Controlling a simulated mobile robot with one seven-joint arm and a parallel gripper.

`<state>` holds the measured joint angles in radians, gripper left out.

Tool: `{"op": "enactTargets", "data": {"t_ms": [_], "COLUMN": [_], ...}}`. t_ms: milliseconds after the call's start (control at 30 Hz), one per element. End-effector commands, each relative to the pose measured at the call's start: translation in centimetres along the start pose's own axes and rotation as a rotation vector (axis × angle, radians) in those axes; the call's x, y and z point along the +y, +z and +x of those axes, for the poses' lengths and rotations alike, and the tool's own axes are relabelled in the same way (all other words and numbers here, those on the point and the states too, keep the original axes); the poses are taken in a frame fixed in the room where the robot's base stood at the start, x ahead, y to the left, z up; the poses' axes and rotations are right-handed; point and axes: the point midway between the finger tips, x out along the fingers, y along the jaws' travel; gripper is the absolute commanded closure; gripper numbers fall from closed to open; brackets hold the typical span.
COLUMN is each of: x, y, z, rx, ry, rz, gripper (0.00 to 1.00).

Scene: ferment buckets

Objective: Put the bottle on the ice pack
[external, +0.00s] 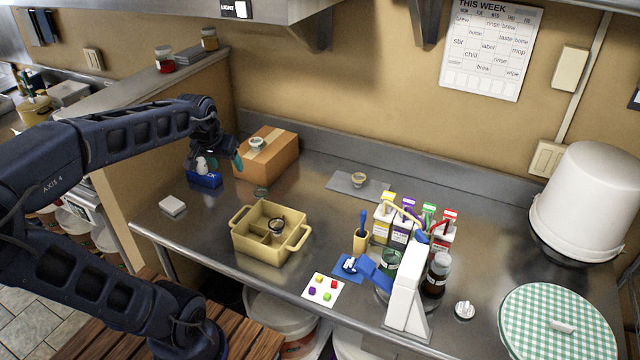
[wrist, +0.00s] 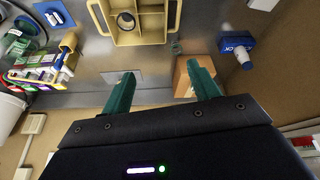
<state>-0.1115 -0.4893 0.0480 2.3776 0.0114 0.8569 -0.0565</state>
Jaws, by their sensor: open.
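A blue ice pack (external: 205,180) lies at the left end of the steel counter; it also shows at upper right in the wrist view (wrist: 237,42), with partly readable lettering. A small white bottle (external: 201,165) appears upright on it, and its white part shows in the wrist view (wrist: 248,65). Whether it rests fully on the pack is hard to tell. My gripper (external: 216,158) hangs above and just right of the bottle, near the cardboard box. In the wrist view its teal fingers (wrist: 162,86) are wide apart with nothing between them.
The cardboard box (external: 280,153) with a small jar on top is close beside my gripper. A tan divided caddy (external: 262,258) stands in front.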

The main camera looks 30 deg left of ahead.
Motion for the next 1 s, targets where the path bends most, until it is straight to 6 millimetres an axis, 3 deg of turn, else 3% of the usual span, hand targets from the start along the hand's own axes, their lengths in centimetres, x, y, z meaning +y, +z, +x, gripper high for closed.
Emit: {"op": "enactTargets", "data": {"t_ms": [200,400,567,1000], "x": [2.5,3.4,3.6,3.6], "y": [6.7,10.7,11.8,11.8], "z": [-1.9,-2.4,-2.5,-2.5], "rx": [0.005,0.004,0.002,0.002], "ry": [0.032,0.046,0.049,0.049], "rz": [0.114,0.180,0.199,0.199], "gripper": [0.39,0.39,0.39,0.39]}}
